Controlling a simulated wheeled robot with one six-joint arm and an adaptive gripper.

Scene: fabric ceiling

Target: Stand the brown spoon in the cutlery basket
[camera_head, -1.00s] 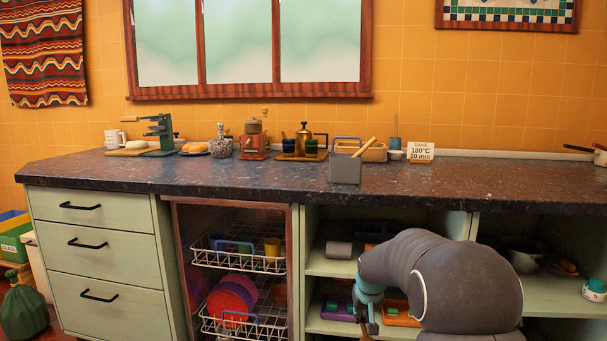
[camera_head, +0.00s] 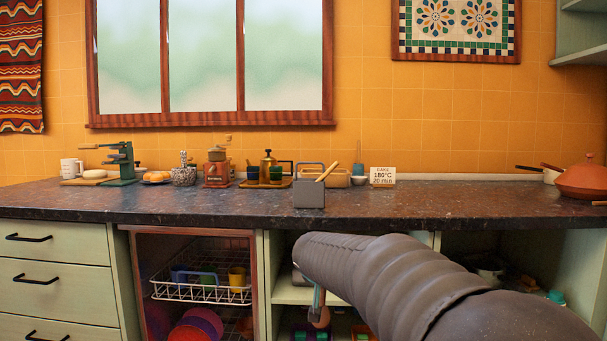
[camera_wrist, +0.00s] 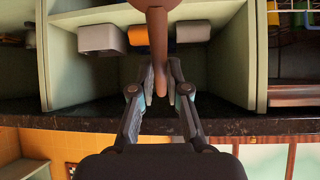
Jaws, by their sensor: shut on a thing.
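My gripper (camera_wrist: 162,78) is shut on the brown spoon (camera_wrist: 157,35). In the wrist view, the spoon's narrow end lies between the fingers and its wider end is cut off at the top edge. In the head view, the brown spoon (camera_head: 320,317) hangs below my gripper (camera_head: 318,299), in front of the open shelves and below counter height. My arm hides much of the gripper. A grey box-shaped cutlery basket (camera_head: 309,196) stands upright on the counter near its front edge. A light wooden utensil leans out of it.
The dark counter (camera_head: 450,205) is mostly clear right of the basket. Behind the basket are a recipe card (camera_head: 382,177) and a wooden box (camera_head: 338,180). Below is an open dishwasher with a wire rack (camera_head: 205,292). The counter's edge overhangs the shelves.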

